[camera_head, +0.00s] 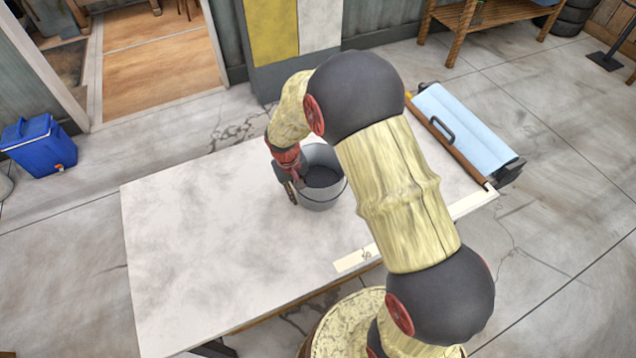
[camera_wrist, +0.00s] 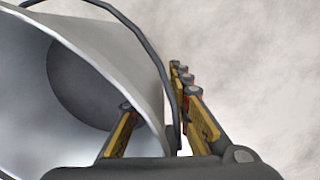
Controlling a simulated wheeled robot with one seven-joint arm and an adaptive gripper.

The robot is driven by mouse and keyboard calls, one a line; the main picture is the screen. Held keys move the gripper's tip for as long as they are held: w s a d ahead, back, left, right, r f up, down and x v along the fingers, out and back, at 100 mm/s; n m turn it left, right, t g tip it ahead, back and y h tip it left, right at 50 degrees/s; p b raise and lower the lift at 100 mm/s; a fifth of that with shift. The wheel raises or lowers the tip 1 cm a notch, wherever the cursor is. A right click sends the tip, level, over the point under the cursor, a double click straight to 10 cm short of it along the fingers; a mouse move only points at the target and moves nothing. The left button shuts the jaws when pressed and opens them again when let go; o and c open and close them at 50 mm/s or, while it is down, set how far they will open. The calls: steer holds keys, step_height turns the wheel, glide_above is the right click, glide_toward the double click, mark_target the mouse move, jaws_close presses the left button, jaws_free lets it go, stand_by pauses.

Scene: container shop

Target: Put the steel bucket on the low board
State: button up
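The steel bucket (camera_head: 322,192) stands upright on the pale table, with a dark handle lying around its rim. My gripper (camera_head: 291,188) is at its left side, pointing down. In the wrist view the bucket (camera_wrist: 45,110) fills the left. One finger of my gripper (camera_wrist: 155,115) is inside the bucket and the other is outside, with the wall and handle between them. The fingers stand apart, and a gap shows beside the outer one. A flat cream strip (camera_head: 352,261) at the table's front edge may be the low board; my arm hides its middle.
The table (camera_head: 190,250) is bare on its left half. A light blue panel with a dark handle (camera_head: 465,125) lies at the table's right end. A round barrel top (camera_head: 345,325) stands in front of the table. A blue cooler (camera_head: 38,147) sits on the floor at left.

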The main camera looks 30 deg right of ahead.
jaws_close()
steer(key=shift+w+r, duration=0.1)
stand_by(0.8)
